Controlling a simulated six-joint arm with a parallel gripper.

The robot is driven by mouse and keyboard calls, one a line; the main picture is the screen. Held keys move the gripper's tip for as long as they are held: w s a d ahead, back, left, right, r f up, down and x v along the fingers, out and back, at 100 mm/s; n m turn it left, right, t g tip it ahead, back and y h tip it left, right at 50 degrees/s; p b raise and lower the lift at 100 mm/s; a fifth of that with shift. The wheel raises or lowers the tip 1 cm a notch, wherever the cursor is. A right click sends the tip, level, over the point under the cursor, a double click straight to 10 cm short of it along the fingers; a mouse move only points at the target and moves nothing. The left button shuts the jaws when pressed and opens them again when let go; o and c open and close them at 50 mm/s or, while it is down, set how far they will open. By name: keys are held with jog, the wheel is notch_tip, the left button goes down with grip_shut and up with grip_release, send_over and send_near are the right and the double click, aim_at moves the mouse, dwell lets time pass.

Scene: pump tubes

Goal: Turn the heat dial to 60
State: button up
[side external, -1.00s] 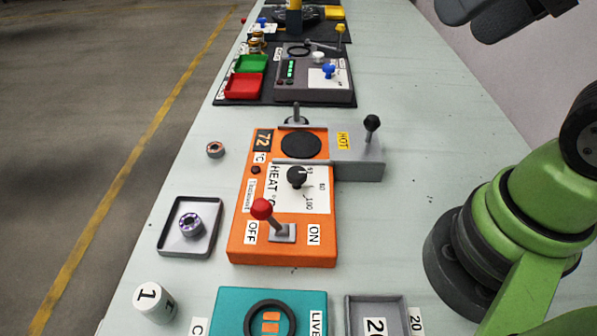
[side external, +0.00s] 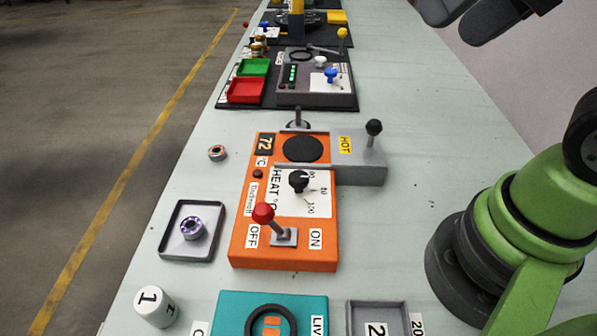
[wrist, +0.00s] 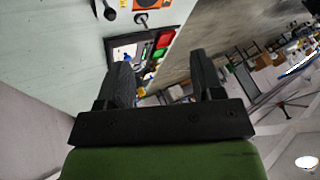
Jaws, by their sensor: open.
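The black heat dial (side external: 298,181) sits on a white scale plate on top of the orange heater box (side external: 283,257). Numbers are printed around the dial, only partly legible. A small display (side external: 265,144) on the box reads 72. A red-knobbed lever (side external: 263,213) stands between the OFF and ON labels, leaning toward OFF. In the wrist view my gripper (wrist: 163,82) is open and empty, its two black fingers well apart. It points past the table and is far from the dial. In the side view the gripper fingers are not clearly visible.
A grey HOT block (side external: 358,165) with a black-knobbed lever adjoins the heater. A grey tray (side external: 166,243) with a purple-topped ring is at left, a loose copper ring (side external: 217,153) behind it. A teal box (side external: 235,313) is in front.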

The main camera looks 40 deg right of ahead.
jog(key=w+a+f+m+g, duration=0.2)
jog(key=w+a+f+g, duration=0.25)
jog(key=w, duration=0.35)
jog(key=m+g+h, duration=0.1)
jog(key=g+h, duration=0.1)
send_near(298, 176)
notch_tip(298, 176, down, 9)
jog(key=shift+f, duration=0.2)
jog(key=c, duration=0.9)
